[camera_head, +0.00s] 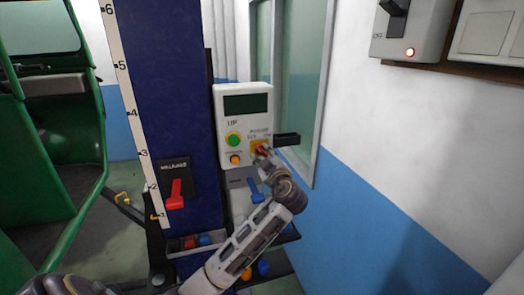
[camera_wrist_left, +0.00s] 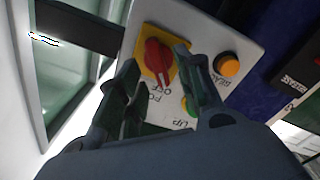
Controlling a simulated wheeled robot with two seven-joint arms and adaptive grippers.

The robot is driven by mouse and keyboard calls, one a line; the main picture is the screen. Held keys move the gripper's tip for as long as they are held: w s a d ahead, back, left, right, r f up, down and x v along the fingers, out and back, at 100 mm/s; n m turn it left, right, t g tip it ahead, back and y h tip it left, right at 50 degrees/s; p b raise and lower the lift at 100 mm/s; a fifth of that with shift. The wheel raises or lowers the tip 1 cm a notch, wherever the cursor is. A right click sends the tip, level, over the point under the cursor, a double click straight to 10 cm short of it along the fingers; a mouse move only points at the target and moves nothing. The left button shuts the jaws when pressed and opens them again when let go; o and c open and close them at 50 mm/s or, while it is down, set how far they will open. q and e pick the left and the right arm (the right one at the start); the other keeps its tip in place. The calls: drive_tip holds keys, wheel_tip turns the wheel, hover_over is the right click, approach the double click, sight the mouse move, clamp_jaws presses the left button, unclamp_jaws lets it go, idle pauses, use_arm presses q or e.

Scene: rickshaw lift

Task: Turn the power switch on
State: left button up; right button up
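The power switch (camera_head: 262,149) is a red rotary knob on a yellow plate, at the lower right of a white control box with a dark display. The red knob (camera_wrist_left: 157,57) also shows in the left wrist view, with "OFF" lettering beside it. I cannot tell surely which mark it points to. My left gripper (camera_head: 270,161) is at the box front, close to the knob. In the wrist view its two fingers (camera_wrist_left: 156,62) are apart, one on each side of the knob; contact cannot be told. My right gripper is not in view.
The control box (camera_head: 222,150) has a green button (camera_head: 234,139) and an orange button (camera_head: 235,160) left of the knob. A black bar (camera_head: 287,139) juts out at its right. A blue lift column (camera_head: 165,80) and a green vehicle (camera_head: 90,150) stand to the left.

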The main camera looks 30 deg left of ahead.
sight(261, 151)
use_arm(q)
drive_tip(key=shift+p+x, duration=0.3)
drive_tip(key=shift+x, duration=0.95)
clamp_jaws()
